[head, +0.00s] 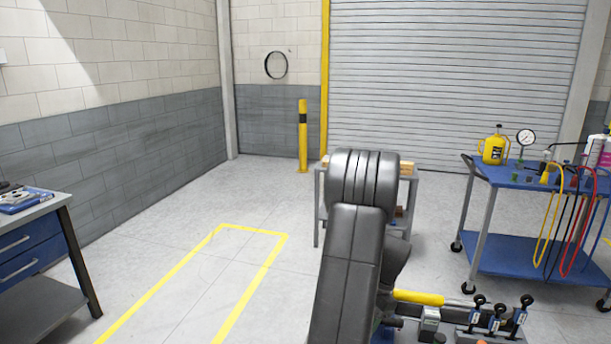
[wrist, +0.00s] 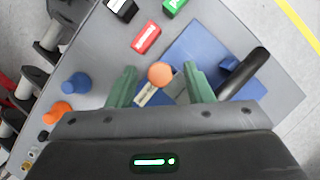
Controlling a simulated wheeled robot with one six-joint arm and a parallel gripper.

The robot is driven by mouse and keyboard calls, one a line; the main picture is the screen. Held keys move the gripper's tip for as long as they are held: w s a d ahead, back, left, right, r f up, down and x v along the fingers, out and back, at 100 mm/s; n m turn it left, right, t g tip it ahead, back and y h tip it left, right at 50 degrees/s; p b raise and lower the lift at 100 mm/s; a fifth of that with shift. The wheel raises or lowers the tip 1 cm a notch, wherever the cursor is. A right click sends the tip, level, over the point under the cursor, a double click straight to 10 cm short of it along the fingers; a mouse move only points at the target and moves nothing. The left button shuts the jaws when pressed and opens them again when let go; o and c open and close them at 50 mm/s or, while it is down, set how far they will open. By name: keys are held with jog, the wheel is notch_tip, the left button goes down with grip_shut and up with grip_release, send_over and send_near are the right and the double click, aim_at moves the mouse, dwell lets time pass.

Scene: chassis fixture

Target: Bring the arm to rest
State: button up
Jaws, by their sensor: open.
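My gripper (wrist: 160,66) shows in the wrist view with its two green fingers spread apart. An orange round knob (wrist: 160,75) with a pale labelled stem (wrist: 147,96) appears between the fingers; no finger touches it in the picture, and its depth below them is unclear. In the head view my dark grey arm (head: 350,260) rises at the lower middle and bends at its top. It hides my gripper there.
Under the gripper, a grey tabletop (wrist: 95,45) bears a blue mat (wrist: 205,42), a red block (wrist: 146,39), a black handle (wrist: 243,73) and blue and orange knobs. In the head view, black-knobbed clamps (head: 495,318) stand lower right, a blue cart (head: 530,178) behind.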

jog(key=b+v, duration=0.1)
jog(key=v, duration=1.3)
jog(key=p+x, duration=0.1)
jog(key=x, duration=1.2)
jog(key=shift+s+a+f, duration=0.1)
jog(key=shift+s+f, duration=0.05)
jog(key=shift+f, duration=0.2)
jog(key=shift+a+f+n, duration=0.1)
jog(key=shift+n, duration=0.2)
jog(key=shift+n+g, duration=0.5)
jog(key=shift+n, duration=0.7)
jog(key=n+h, duration=0.1)
jog(key=n, duration=0.1)
jog(key=n+g+h, duration=0.1)
jog(key=n, duration=0.2)
jog(key=shift+w+a, duration=0.15)
jog(key=shift+w, duration=0.05)
jog(key=n+h, duration=0.2)
jog(key=n, duration=0.2)
jog(key=shift+a+n, duration=0.1)
jog(key=shift+n, duration=0.3)
jog(key=n+h, duration=0.2)
jog(key=n, duration=0.3)
jog(key=shift+a, duration=0.1)
